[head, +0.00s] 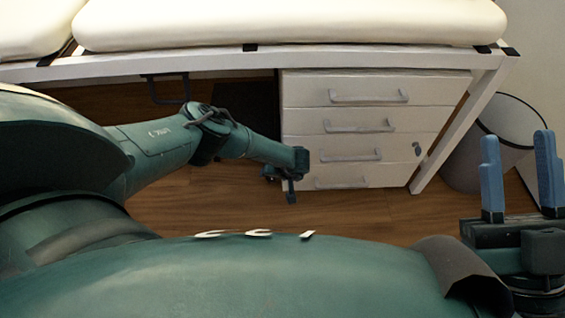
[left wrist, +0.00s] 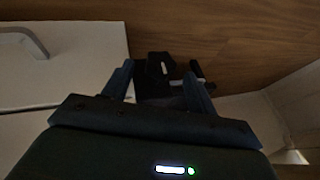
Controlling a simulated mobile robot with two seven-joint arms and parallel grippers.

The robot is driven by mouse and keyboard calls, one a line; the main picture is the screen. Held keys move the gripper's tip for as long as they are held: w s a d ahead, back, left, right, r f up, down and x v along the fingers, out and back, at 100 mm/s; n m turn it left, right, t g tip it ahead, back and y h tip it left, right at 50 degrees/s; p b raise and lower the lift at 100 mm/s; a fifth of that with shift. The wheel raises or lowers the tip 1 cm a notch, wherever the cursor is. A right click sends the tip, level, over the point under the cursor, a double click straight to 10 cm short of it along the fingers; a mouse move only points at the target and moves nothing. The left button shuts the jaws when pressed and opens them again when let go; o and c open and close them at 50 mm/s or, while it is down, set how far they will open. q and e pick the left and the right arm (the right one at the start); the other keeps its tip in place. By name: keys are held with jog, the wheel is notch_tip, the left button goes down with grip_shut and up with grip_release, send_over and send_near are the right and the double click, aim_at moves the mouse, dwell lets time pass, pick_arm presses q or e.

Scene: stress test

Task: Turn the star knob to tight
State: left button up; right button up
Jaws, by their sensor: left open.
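My left arm reaches to the front of the white drawer unit, and its gripper (head: 281,182) shows small and dark at the unit's lower left. In the left wrist view my left gripper (left wrist: 159,76) is open, its two blue fingers apart. A dark, blocky thing (left wrist: 160,66) shows between and beyond the fingertips. It is too dark to tell whether it is the star knob or whether the fingers touch it. I cannot make out a star knob for certain in either view. My right gripper (head: 516,138) is open and empty at the right, its blue fingers pointing up.
A grey bin (head: 487,160) stands right of the desk leg. The wooden floor (head: 350,215) before the drawers is clear.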

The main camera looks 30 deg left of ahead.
pick_arm(q)
jog(key=p+v, duration=0.6)
jog(key=v, duration=0.5)
pick_arm(e)
jog(key=f+m+h, duration=0.1)
jog(key=f, duration=0.1)
jog(key=f+m+g+h, duration=0.1)
jog(key=m+h, duration=0.1)
jog(key=s+f+m+g+h, duration=0.1)
jog(key=f+h, duration=0.1)
jog(key=shift+a+f+m, duration=0.1)
jog(key=shift+f+m, duration=0.2)
